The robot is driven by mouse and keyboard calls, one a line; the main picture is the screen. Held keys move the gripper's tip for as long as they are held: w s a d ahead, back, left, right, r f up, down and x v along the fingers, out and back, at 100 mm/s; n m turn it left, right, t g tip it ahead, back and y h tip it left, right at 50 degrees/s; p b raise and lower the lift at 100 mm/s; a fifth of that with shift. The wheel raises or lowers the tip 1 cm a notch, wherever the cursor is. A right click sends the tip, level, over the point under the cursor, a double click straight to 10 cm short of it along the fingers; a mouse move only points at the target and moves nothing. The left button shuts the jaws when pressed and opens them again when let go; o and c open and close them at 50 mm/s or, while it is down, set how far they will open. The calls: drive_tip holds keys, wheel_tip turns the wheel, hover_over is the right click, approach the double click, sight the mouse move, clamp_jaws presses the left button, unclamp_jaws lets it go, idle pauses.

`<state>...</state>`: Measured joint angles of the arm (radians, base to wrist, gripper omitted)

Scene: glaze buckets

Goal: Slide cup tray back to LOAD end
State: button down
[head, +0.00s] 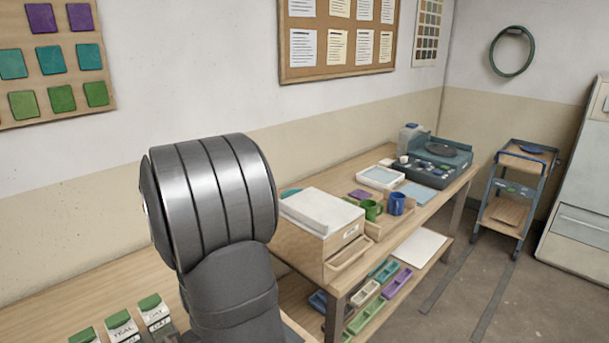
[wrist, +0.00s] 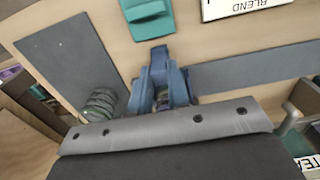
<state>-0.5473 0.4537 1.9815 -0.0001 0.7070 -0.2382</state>
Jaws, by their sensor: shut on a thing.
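My gripper (wrist: 162,97) shows in the wrist view as blue-grey fingers above a grey plate with dark holes. It is shut on a small dark bluish part, mostly hidden between the fingers; I cannot tell exactly which piece it is. The held spot lies over a pale wooden surface, between two flat dark grey strips, left (wrist: 68,60) and right (wrist: 255,72). I cannot make out a cup tray or a LOAD mark for sure. In the head view my own arm hides the gripper and the bench under it.
A teal block (wrist: 148,12) and a white BLEND sign (wrist: 245,7) lie beyond the fingers. White labelled containers with green tops (head: 120,325) stand at lower left. A wooden drawer box (head: 320,225), green mug (head: 371,210) and blue mug (head: 397,204) stand on the bench to the right.

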drive_tip(key=shift+w+d, duration=0.25)
drive_tip(key=shift+w, duration=0.15)
idle(0.4)
drive_tip(key=c, duration=1.5)
unclamp_jaws()
drive_tip(key=shift+s, duration=0.1)
drive_tip(key=shift+o, duration=0.2)
drive_tip(key=shift+r, duration=0.1)
drive_tip(key=shift+r, duration=3.4)
